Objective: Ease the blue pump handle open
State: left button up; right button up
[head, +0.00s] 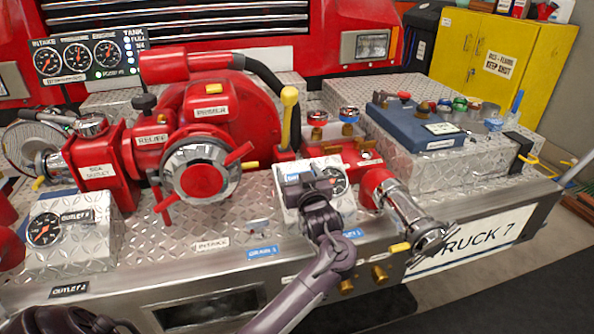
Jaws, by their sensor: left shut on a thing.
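My left gripper (307,186) reaches up from the bottom middle to the gauge block right of the red pump. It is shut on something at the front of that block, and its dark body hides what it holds. A small blue patch (293,179) shows at the gripper's left edge; I cannot tell whether it is part of the blue handle or a label. The red pump body (262,112) with its capped intake (203,178) stands left of the gripper. My right gripper is not in view.
The round gauge (341,181) is just right of my gripper. A chrome-ended red outlet pipe (400,210) juts forward to the right. A yellow-knobbed lever (289,115) stands behind. A blue control box (415,122) sits at the right. The tread-plate deck (130,235) is partly clear.

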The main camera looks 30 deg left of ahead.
pick_arm(q)
jog(key=shift+d+r, duration=0.1)
jog(key=shift+r, duration=0.15)
jog(key=o, duration=1.4)
jog(key=shift+s+d, duration=0.1)
jog(key=v, duration=0.7)
jog(key=shift+s+d, duration=0.2)
jog(key=shift+s, duration=0.05)
dwell(2.0)
